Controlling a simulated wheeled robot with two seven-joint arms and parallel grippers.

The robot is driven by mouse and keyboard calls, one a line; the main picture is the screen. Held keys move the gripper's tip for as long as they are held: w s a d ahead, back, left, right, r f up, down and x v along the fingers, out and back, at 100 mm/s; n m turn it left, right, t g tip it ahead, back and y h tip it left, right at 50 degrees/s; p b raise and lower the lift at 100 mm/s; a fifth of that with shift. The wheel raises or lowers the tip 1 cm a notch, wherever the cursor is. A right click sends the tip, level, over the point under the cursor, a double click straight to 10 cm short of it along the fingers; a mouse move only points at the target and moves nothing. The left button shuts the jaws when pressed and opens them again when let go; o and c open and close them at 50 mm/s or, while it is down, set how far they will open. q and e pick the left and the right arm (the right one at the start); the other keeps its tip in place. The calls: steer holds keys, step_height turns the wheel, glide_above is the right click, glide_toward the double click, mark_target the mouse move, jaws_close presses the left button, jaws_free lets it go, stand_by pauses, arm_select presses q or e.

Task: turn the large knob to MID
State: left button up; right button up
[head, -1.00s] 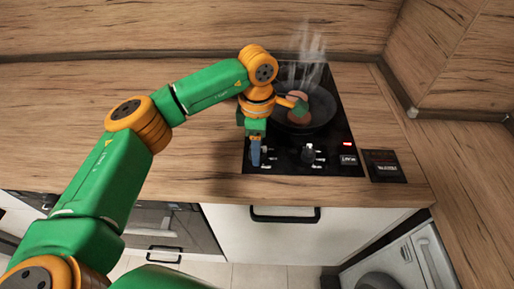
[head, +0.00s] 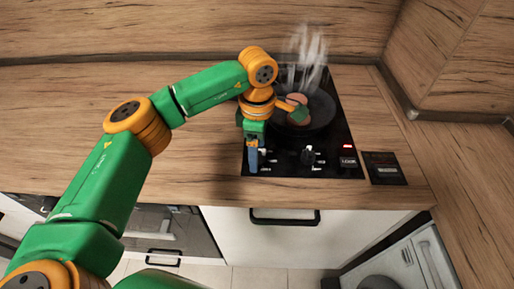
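The black cooktop (head: 337,171) is set in the wood counter, with a control strip along its front edge. A dark knob (head: 308,157) with pale markings around it shows on this strip. My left gripper (head: 254,160) points down over the left end of the strip, left of that knob. Its blue-grey fingers cover the spot beneath, where more pale markings show beside them. A knob there would be hidden, and I cannot tell whether the fingers grip anything. My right gripper is out of view.
A dark pan (head: 318,118) with round reddish-brown food (head: 297,99) steams behind the controls, close to my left wrist. A red light (head: 347,146) and small label (head: 348,161) sit at the right. A black panel (head: 384,168) lies beside the cooktop. The left counter is clear.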

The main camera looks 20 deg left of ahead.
arm_select(q)
step_height(320, 180, up, 6)
steer(key=shift+r+b, duration=0.25)
steer(key=shift+b, duration=0.15)
steer(key=shift+r, duration=0.35)
